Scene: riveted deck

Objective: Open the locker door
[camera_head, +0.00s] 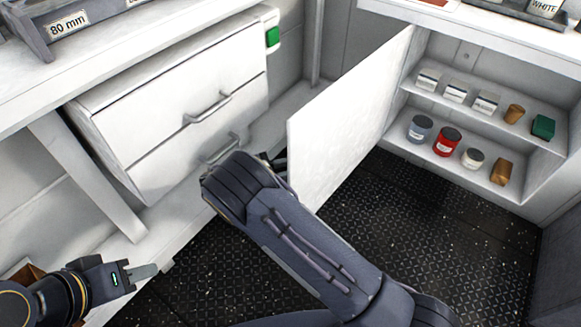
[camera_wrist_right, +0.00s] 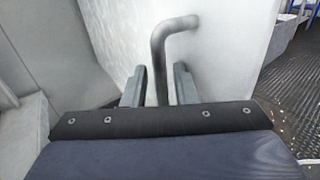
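The white locker door (camera_head: 345,115) stands swung well open in the head view, with the locker's shelves (camera_head: 470,112) exposed to its right. In the right wrist view a grey bent bar handle (camera_wrist_right: 158,55) sticks out from the white door face (camera_wrist_right: 225,50). My right gripper (camera_wrist_right: 159,88) has one finger on each side of the bar, with a gap visible on both sides. In the head view my right forearm hides most of that gripper, by the door's left edge. My left gripper (camera_head: 146,272) is low at the left, away from the door, its finger opening unclear.
A white drawer unit (camera_head: 165,95) with bar handles is left of the door, below a counter. The locker holds small boxes, a red can (camera_head: 447,141) and several jars. Dark tread-plate floor (camera_head: 430,240) is clear in front of the locker.

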